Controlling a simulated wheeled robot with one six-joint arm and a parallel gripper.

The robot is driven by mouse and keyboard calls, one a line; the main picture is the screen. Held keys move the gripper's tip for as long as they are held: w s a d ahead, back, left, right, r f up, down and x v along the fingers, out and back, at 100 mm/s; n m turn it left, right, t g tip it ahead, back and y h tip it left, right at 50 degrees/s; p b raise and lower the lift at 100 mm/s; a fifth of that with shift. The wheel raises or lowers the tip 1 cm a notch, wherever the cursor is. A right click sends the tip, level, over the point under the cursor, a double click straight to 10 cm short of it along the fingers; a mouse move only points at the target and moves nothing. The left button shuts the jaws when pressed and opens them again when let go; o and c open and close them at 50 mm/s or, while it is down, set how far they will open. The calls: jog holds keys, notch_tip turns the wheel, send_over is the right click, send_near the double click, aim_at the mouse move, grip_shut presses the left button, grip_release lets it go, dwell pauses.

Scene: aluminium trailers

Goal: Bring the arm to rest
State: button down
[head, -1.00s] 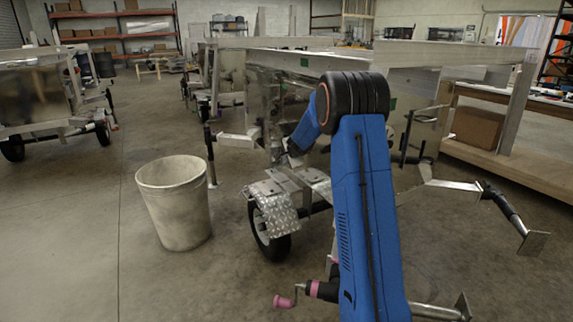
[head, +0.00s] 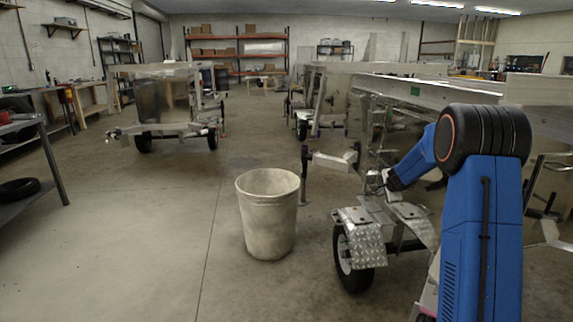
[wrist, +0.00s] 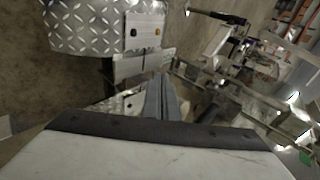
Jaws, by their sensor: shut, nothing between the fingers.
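My arm (head: 480,220) shows at the right of the head view, blue with a black ribbed joint, bent over toward the trailer. My gripper (wrist: 162,90) points away from the wrist camera with its grey fingers together and nothing between them. In the head view, its end is small and close in front of the near trailer (head: 412,103), above the fender. Whether it touches the trailer cannot be told. In the wrist view, the diamond-plate fender (wrist: 90,28) lies at the upper left, beyond the fingertips.
A pale bin (head: 268,222) stands on the floor left of the trailer's wheel (head: 352,258). Another trailer (head: 165,100) stands farther back left. A dark shelf (head: 40,170) is at the left edge. The concrete floor between shelf and bin is clear.

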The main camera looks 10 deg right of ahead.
jog(key=s+a+r+n+g+y, duration=0.1)
jog(key=s+a+r+n+y, duration=0.1)
jog(key=s+a+r+n, duration=0.7)
jog(key=s+a+r+n+g+y, duration=0.1)
jog(key=s+a+r, duration=0.4)
jog(key=s+a, duration=0.95)
jog(key=s+f+n+g, duration=0.1)
jog(key=s+n, duration=0.3)
jog(key=s, duration=1.6)
jog(key=s+f+n+g+h, duration=0.1)
jog(key=s+f+n, duration=0.3)
jog(key=s, duration=1.6)
jog(key=shift+a+f+g, duration=0.35)
jog(key=shift+g, duration=0.05)
